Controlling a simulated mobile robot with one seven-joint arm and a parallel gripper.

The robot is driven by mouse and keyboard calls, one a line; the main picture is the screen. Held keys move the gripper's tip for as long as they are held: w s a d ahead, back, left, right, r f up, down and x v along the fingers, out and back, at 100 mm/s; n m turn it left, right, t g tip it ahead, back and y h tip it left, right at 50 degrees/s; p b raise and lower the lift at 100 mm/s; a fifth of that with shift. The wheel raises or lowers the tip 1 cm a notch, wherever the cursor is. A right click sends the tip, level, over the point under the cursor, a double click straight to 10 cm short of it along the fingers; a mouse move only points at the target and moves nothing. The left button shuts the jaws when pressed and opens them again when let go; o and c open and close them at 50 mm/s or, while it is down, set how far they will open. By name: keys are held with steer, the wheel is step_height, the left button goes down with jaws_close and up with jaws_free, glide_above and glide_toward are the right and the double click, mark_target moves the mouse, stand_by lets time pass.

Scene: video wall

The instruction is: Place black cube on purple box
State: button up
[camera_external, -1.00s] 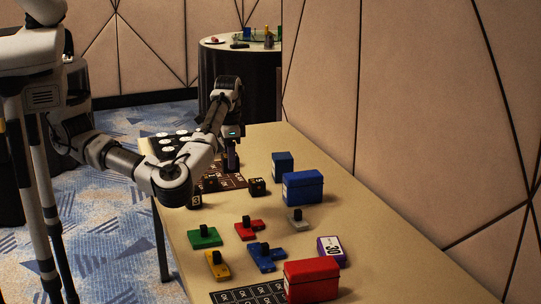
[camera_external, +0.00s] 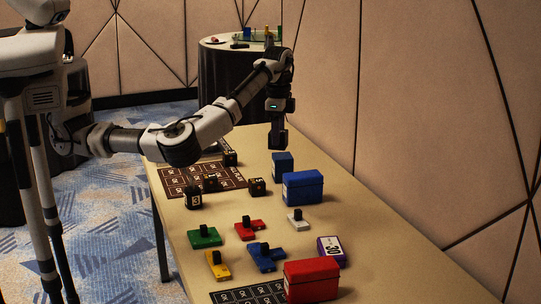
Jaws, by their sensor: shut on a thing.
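My gripper (camera_external: 278,144) is above the far right part of the table, behind the small blue box. It points down and is shut on a small dark thing, which blends with the dark fingers, so I cannot tell its shape. Several black cubes with markings are on the table: one at the left (camera_external: 193,196), one on the brown card (camera_external: 210,182), one at the card's right edge (camera_external: 257,186), one at its far edge (camera_external: 230,157). The purple box (camera_external: 331,251), with a white top marked 30, lies at the right, behind the red box.
A small blue box (camera_external: 283,166) and a larger blue box (camera_external: 303,187) stand close to my gripper. The wall runs along the right side of the table (camera_external: 390,262).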

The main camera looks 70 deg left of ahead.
steer(key=w+d+r+m, duration=0.2)
steer(key=w+d+m, duration=0.35)
steer(key=d, duration=0.75)
steer(key=m, duration=0.6)
glide_above(327, 257)
step_height(327, 257, down, 17)
steer(key=shift+f+p, duration=0.85)
steer(key=shift+f, duration=1.65)
steer(key=shift+f, duration=0.15)
steer(key=o, duration=1)
step_height(327, 257, up, 12)
steer(key=b, duration=0.2)
steer(key=shift+r+b, duration=0.2)
steer(key=shift+b, duration=0.15)
